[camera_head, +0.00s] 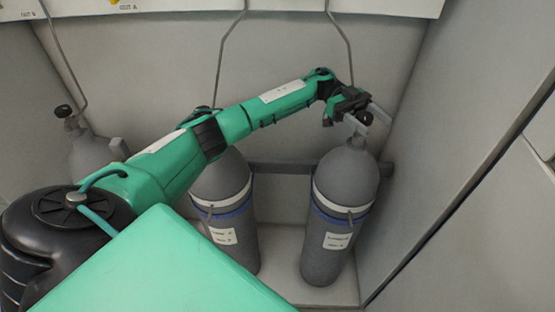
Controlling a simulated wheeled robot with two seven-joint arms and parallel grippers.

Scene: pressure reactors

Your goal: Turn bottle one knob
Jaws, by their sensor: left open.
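A grey gas bottle (344,185) stands at the right, with a small white label too small to read for sure. Its black knob (365,118) is at the top. My left gripper (369,119) is over the top of this bottle, open, with its grey fingers on either side of the knob. I cannot tell whether they touch it. A second grey bottle (227,215) stands in the middle, its top hidden behind my left arm. A third bottle (90,153) at the left has a black knob (63,111) and is mostly hidden by my arm. My right gripper is not in view.
A dark rail (282,168) runs behind the bottles, and straps hold the middle and right ones. Thin grey pipes (220,60) rise along the back wall. A pale panel wall (450,130) stands close to the right of the right bottle.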

